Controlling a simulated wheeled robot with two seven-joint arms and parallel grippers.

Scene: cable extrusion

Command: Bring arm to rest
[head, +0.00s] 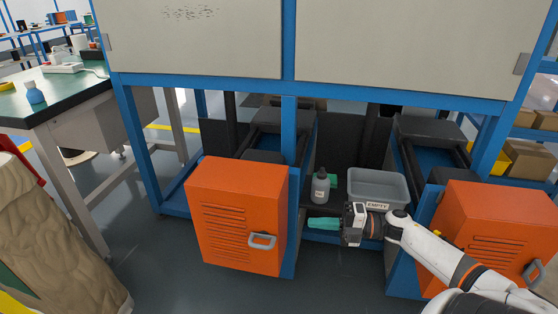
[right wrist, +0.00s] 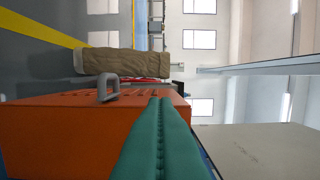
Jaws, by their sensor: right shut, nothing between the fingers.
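My right arm (head: 440,252) comes in from the lower right in the head view. Its gripper (head: 312,223) points left, in front of the gap between the two orange boxes. The teal fingers are pressed together with nothing between them, and they also show shut in the right wrist view (right wrist: 160,105). The fingertips are to the right of the left orange box (head: 235,210), apart from it as far as I can tell. My left gripper is not in view.
A grey bin labelled EMPTY (head: 378,186) and a grey bottle (head: 320,187) stand just behind my right gripper. The right orange box (head: 495,235) is beside my forearm. A blue frame (head: 288,120) rises behind. Open floor (head: 160,265) lies at left.

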